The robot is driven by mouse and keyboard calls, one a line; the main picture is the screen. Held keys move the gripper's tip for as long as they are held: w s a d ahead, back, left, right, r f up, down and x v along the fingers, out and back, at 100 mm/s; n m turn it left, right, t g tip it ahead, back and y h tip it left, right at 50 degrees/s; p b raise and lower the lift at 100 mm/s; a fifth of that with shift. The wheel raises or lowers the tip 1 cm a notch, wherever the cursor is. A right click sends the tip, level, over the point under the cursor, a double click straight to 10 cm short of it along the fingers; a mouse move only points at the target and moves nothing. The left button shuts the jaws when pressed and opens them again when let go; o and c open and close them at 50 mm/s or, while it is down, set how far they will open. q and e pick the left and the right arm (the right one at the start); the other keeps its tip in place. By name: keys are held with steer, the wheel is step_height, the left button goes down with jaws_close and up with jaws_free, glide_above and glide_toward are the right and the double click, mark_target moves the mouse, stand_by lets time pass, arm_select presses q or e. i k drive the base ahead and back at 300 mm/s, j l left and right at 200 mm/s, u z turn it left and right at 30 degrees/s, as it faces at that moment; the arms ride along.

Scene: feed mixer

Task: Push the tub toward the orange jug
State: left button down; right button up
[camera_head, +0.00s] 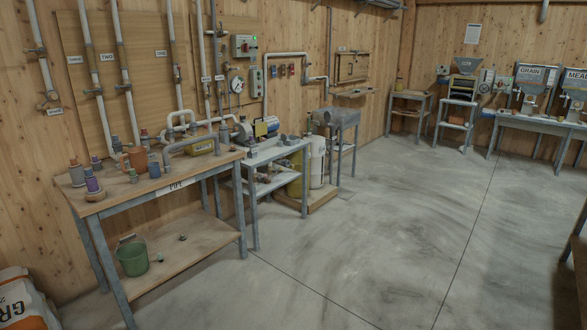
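An orange-brown jug-like vessel (136,158) stands on the wooden top of the near-left workbench (112,203), among several small containers. I cannot tell for sure which thing is the tub. A green bucket-like container (132,258) with a handle stands upright on that bench's lower shelf. Neither of my grippers is in view.
Purple-topped bottles (91,180) stand by the bench's left end. White sacks (22,300) lie at the lower left. The concrete floor (370,230) in the middle is clear.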

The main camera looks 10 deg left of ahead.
mark_target(204, 147)
steer(key=i+j, duration=0.15)
steer(key=i, duration=0.8)
steer(key=i+j+u, duration=0.1)
steer(key=i, duration=0.9)
